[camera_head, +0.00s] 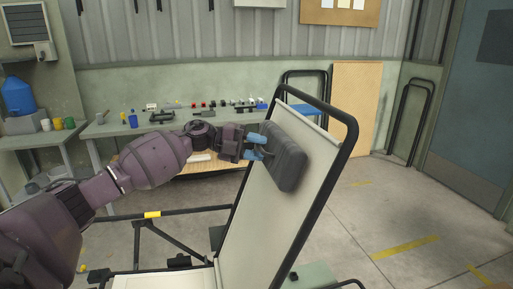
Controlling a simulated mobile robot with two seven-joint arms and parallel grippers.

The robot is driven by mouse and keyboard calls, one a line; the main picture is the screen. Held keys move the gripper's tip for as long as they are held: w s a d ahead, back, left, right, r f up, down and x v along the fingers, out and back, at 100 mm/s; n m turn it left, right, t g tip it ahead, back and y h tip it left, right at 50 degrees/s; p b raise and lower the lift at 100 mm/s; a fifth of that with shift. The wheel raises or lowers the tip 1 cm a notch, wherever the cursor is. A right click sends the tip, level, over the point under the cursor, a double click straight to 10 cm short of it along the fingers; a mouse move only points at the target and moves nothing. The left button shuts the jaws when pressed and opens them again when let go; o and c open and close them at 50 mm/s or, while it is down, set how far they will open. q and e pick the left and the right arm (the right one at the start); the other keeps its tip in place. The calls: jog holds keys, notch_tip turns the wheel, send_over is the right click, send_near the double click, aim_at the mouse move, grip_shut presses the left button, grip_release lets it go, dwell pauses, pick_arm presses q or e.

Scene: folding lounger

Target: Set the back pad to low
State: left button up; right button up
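The back pad (285,157) is a dark grey cushion on the upper part of the lounger's raised, pale backrest (262,212), which has a black tube frame. The backrest stands steeply tilted. My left gripper (259,147) comes in from the left, its two blue fingers at the pad's left edge. The fingers look a little apart, one above the other. Whether they grip the pad or only touch it is unclear. The pad's fixing is hidden. My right gripper is out of view.
The lounger's pale seat (160,281) and a black side rail with a yellow band (152,214) lie at the lower left. A workbench (110,129) with small tools stands behind along the wall. The floor on the right is open, with yellow stripes (405,247).

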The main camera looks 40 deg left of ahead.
pick_arm(q)
jog(key=c, duration=0.6)
grip_shut()
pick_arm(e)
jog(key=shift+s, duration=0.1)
